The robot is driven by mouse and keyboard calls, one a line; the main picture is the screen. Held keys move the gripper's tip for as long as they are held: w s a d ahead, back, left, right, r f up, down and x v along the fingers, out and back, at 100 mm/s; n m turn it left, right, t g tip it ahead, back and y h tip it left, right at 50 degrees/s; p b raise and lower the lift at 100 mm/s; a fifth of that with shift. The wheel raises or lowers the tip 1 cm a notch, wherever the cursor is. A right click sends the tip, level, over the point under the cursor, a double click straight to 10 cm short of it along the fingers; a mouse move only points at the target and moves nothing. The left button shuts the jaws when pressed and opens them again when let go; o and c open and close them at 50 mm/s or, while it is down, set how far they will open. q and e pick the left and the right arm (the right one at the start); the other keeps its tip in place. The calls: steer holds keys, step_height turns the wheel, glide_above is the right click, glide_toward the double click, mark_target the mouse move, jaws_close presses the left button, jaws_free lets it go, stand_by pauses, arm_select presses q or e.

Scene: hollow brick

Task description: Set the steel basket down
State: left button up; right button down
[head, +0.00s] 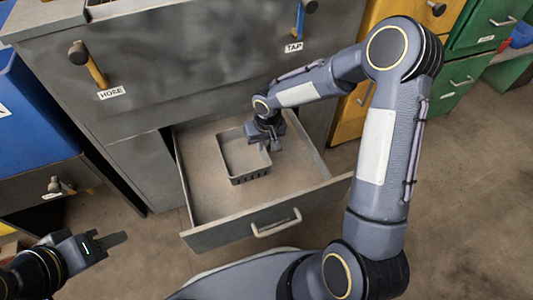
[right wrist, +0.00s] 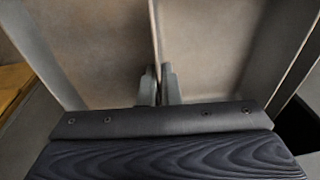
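The grey steel basket (head: 250,179), with a slotted lower wall, is inside the open drawer (head: 205,208), left of its middle. It looks level and empty. I cannot tell whether its base touches the drawer floor. My right gripper (head: 273,143) reaches in from above at the basket's right rim. In the right wrist view its fingers (right wrist: 159,88) sit close on both sides of the thin basket wall (right wrist: 155,40). My left gripper (head: 112,240) is at the lower left, away from the drawer; its fingers overlap in view and seem to hold nothing.
The drawer's front panel with its handle (head: 276,224) faces me. A blue bin (head: 35,120) stands left. Yellow and green cabinets (head: 465,75) stand right. Floor right of the drawer is clear.

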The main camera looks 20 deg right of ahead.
steer(key=shift+w+d+f, duration=0.25)
steer(key=shift+d+f, duration=0.4)
steer(key=shift+f, duration=0.2)
steer(key=f+b, duration=0.2)
steer(key=f, duration=0.1)
steer(key=shift+d+f, duration=0.2)
steer(key=shift+f, duration=0.05)
steer(key=shift+w, duration=0.1)
steer(key=c, duration=2.1)
jaws_free()
steer(key=shift+f, duration=0.15)
steer(key=o, duration=0.5)
steer(key=shift+c, duration=0.2)
